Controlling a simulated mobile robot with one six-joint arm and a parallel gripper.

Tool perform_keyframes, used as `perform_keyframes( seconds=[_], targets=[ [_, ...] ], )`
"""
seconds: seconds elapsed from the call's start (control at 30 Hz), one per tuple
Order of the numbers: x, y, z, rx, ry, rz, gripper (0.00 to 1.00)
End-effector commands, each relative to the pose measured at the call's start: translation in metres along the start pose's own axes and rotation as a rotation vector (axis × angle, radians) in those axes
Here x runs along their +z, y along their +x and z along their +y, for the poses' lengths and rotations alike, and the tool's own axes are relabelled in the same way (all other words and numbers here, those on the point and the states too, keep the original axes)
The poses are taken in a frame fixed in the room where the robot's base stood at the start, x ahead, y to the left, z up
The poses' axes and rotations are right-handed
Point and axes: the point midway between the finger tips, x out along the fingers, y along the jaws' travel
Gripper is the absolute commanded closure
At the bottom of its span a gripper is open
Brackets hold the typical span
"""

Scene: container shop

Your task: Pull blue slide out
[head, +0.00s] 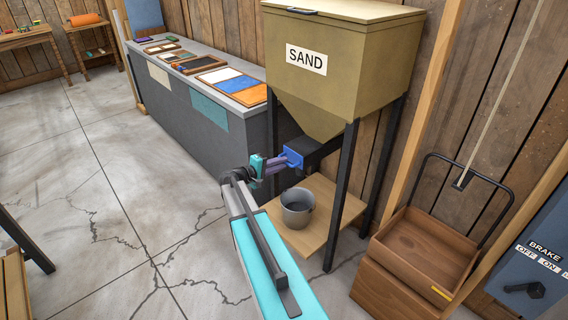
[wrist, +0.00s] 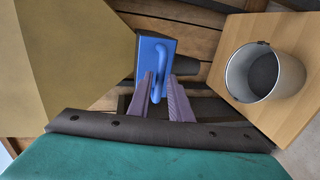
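The blue slide (head: 292,157) sits at the outlet under the sand hopper (head: 340,85). In the wrist view the slide (wrist: 143,55) shows as a blue plate with a looped handle (wrist: 159,72) standing out from it. My gripper (head: 281,162) reaches toward the slide from the left. In the wrist view its purple fingers (wrist: 161,80) stand on either side of the handle's lower part. A gap shows between the fingers, and they look open around the handle. Whether either finger touches it is hard to tell. A metal bucket (head: 297,207) stands on the wooden shelf below the outlet.
The hopper's dark legs (head: 344,195) stand close to my arm. A grey counter (head: 195,95) with trays is behind to the left. A wooden box with a rope (head: 425,245) and a brake panel (head: 540,260) are at right. Open floor lies left.

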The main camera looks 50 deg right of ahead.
Motion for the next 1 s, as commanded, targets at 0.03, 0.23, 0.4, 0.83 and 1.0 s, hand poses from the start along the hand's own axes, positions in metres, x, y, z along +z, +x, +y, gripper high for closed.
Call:
perform_keyframes(
  seconds=[0.03, 0.23, 0.4, 0.83, 1.0],
  targets=[
    [0.000, 0.009, 0.001, 0.000, 0.000, -0.002, 0.82],
    [0.000, 0.027, 0.000, 0.000, 0.000, -0.001, 0.82],
    [0.000, 0.033, 0.000, 0.000, 0.000, 0.000, 0.82],
    [0.001, 0.033, 0.000, 0.000, 0.000, -0.001, 1.00],
    [0.001, 0.033, 0.000, 0.000, 0.000, -0.001, 1.00]
  ],
)
